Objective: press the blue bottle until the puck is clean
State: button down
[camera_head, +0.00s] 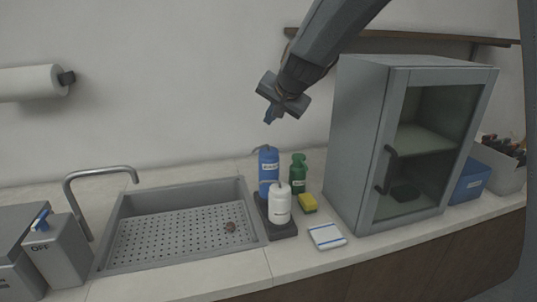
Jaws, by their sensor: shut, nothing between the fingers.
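The blue bottle (268,168) stands upright on a dark tray (284,234) just right of the sink, with a pump top and a pale label. A small brownish puck (230,227) lies on the perforated floor of the sink (180,229), near its right side. Its surface is too small to judge for dirt. My gripper (269,118) is in the air above the blue bottle, apart from it, shut and empty, pointing down.
A white bottle (280,205) stands in front of the blue bottle, and a green bottle (298,172) stands to its right. A yellow sponge (308,203) and a white pad (327,236) lie nearby. A grey cabinet (357,140) stands at right; a faucet (104,170) reaches over the sink's left.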

aim_at(270, 152)
jog(key=shift+f+b, duration=2.95)
jog(key=shift+f, duration=0.55)
jog(key=shift+f+b, duration=0.4)
jog(key=shift+f+b, duration=0.45)
jog(key=shift+r+p, duration=0.85)
jog(key=shift+r, duration=0.05)
jog(key=shift+r, duration=0.1)
notch_tip(270, 152, up, 5)
jog(key=p, duration=0.4)
jog(key=shift+p, duration=0.35)
